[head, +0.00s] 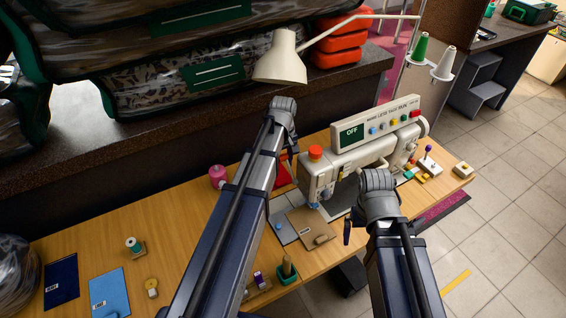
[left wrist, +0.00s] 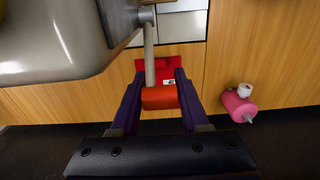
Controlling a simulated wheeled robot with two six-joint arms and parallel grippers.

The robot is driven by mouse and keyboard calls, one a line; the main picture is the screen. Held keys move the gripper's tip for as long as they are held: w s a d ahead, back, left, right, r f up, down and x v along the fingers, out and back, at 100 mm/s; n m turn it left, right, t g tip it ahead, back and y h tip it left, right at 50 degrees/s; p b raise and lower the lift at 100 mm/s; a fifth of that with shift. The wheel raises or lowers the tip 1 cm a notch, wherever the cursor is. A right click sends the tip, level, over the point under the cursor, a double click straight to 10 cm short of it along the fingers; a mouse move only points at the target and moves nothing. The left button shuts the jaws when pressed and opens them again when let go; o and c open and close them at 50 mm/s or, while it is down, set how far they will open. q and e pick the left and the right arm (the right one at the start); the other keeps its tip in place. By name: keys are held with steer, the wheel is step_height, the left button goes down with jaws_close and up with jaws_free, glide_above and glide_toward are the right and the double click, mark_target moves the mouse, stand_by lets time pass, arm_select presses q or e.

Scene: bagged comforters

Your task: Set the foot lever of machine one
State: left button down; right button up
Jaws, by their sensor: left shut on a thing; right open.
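The sewing machine (head: 345,165) is cream-coloured, with a panel (head: 375,122) reading OFF. Its foot lever is a thin pale bar (left wrist: 149,50) with a red-orange cylindrical knob (left wrist: 159,98), seen in the left wrist view beside the machine's body (left wrist: 60,35). My left gripper (left wrist: 160,88) is shut on that knob, one finger on each side. In the head view my left arm hides the lever and the left fingertips. My right gripper (head: 350,226) is open in front of the machine; its arm hides most of it.
A pink spool (left wrist: 239,103) and a red item (left wrist: 170,66) are near the lever. The wooden table (head: 185,245) also holds blue packets (head: 110,292) and small spools. A lamp (head: 281,62) overhangs from behind. A dark shelf (head: 140,135) with bagged comforters borders the back.

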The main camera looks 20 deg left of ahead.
stand_by(0.8)
arm_select(q)
steer(key=f+g+h+b, duration=0.1)
steer(key=b, duration=0.1)
steer(key=f+g+h+b, duration=0.1)
steer(key=b, duration=0.1)
steer(key=f+g+h+b, duration=0.1)
steer(key=h+b, duration=0.1)
steer(key=shift+w+a+f+g, duration=0.25)
steer(key=shift+a+f+g, duration=0.05)
steer(key=shift+f+g, duration=0.1)
steer(key=shift+r, duration=0.1)
steer(key=shift+c, duration=2)
jaws_free()
